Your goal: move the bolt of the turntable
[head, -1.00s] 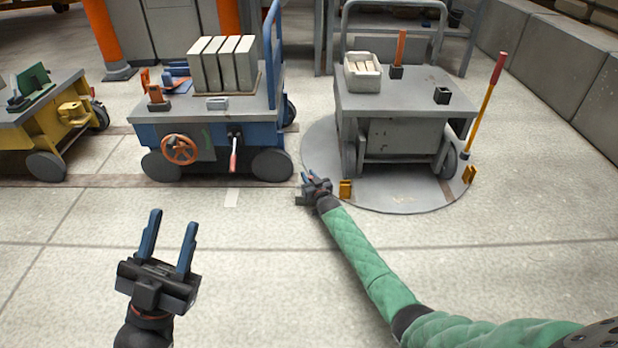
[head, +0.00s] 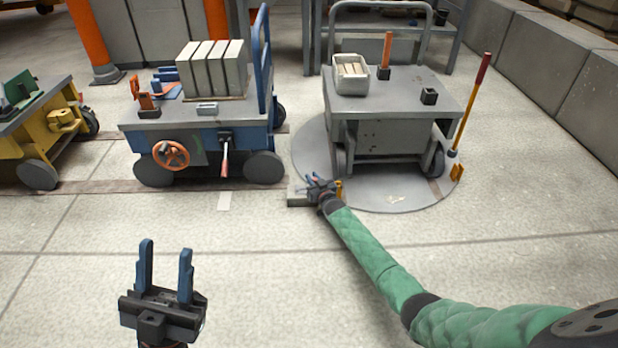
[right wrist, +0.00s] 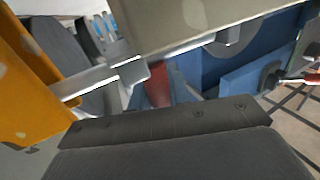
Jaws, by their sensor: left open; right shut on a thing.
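The turntable (head: 395,198) is a round grey plate in the floor under a grey cart. My right gripper (head: 317,182) is at its near left edge, beside a small yellow bracket (head: 339,187). In the right wrist view a grey metal bar, seemingly the bolt (right wrist: 100,79), runs across from the yellow bracket (right wrist: 28,95). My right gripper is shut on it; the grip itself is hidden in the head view. A grey block (head: 298,194) is on the floor just left of the gripper. My left gripper (head: 166,250) is open and empty above the floor.
The grey cart (head: 385,137) carries a white bin (head: 351,76). A red-and-yellow lever (head: 471,105) rises at the turntable's right. A blue cart (head: 200,135) with grey slabs stands left of the turntable, a yellow cart (head: 62,142) farther left. The near floor is clear.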

